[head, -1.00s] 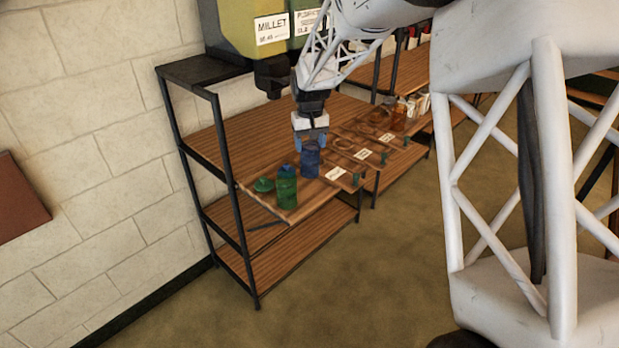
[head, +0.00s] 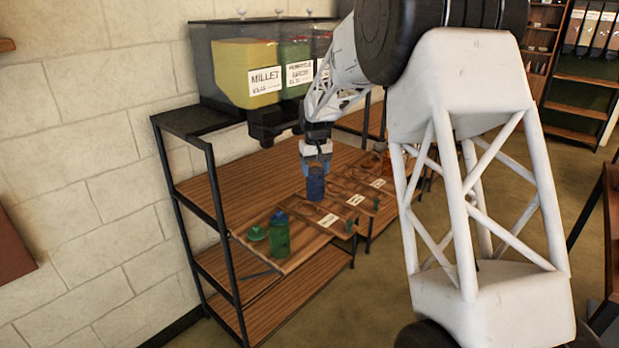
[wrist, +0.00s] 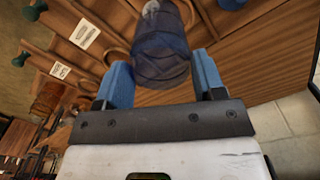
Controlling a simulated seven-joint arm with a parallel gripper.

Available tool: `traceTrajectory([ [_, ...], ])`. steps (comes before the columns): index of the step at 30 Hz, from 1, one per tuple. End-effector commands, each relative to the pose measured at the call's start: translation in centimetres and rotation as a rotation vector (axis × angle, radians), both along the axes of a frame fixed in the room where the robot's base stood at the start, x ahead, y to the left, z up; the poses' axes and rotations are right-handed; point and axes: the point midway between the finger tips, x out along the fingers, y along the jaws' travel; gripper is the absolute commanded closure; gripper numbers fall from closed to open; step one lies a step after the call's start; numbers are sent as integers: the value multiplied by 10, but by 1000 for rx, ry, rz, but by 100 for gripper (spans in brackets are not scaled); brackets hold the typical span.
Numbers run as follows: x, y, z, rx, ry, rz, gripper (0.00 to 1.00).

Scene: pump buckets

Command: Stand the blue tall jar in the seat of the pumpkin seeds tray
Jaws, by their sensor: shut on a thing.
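The blue tall jar (head: 316,186) is held upright or nearly so in my gripper (head: 316,166), in the head view. In the wrist view the dark blue jar (wrist: 161,50) sits between the two blue fingers (wrist: 160,85). It appears to be above the wooden trays, with its base clear of them. A row of wooden trays (head: 335,228) with white labels lies along the shelf's front. The labels are too small to read, so I cannot tell which tray is the pumpkin seeds one. The wrist view shows round seat rings (wrist: 117,50) beside the jar.
Dispensers, one marked MILLET (head: 250,75), stand above at the back. A black shelf post (head: 224,245) is at the left. Amber jars are partly hidden behind my arm.

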Motion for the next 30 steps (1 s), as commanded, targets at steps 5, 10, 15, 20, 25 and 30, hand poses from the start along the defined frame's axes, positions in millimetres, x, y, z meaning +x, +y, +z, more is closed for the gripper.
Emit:
traceTrajectory([
  [5, 30, -16, 0, 0, 0, -2, 58],
  [10, 57, -32, 0, 0, 0, -2, 58],
  [15, 83, -49, 0, 0, 0, -1, 58],
  [20, 106, -66, -1, 0, -1, -2, 58],
  [25, 124, -81, -2, 0, -1, -1, 58],
  [30, 134, -89, -3, 0, -1, -1, 58],
])
